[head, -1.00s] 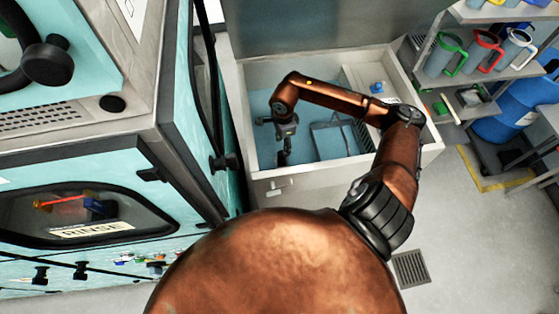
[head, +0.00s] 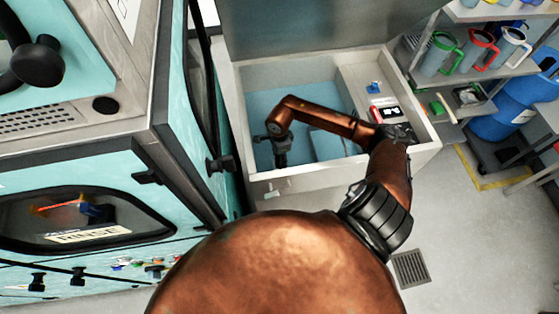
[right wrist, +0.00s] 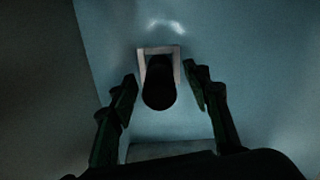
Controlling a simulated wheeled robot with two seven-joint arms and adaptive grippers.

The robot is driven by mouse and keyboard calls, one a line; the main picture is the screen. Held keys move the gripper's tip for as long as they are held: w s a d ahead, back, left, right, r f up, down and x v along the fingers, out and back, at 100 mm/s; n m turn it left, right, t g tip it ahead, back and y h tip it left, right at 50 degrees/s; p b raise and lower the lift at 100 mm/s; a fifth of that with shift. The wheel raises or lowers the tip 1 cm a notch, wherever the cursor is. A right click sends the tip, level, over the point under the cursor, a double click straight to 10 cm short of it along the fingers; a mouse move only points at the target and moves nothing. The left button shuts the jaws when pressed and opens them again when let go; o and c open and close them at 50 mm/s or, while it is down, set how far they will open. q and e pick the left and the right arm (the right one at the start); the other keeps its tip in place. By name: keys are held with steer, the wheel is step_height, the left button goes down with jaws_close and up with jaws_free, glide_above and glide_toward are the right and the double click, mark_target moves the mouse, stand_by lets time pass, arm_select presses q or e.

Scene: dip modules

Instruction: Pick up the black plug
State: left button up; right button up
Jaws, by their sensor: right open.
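The black plug (right wrist: 158,88) shows in the right wrist view as a dark rounded stub in front of a pale square frame (right wrist: 176,52). My right gripper (right wrist: 161,77) is open, with one finger to the left of the plug and one to the right. Gaps show between the fingers and the plug. In the head view my right gripper (head: 281,152) points down inside the sink basin (head: 262,100), near its front wall. I cannot make out the plug separately from the gripper there. My left gripper is not in view.
Pale basin walls (head: 300,179) surround my right gripper closely at the front. A ledge at the basin's right holds a small blue item (head: 374,88) and a red-and-white device (head: 384,113). The teal machine (head: 75,168) stands at left; shelves with mugs (head: 440,55) stand at right.

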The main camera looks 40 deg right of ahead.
jaws_close()
stand_by(0.4)
steer(key=shift+r, duration=0.15)
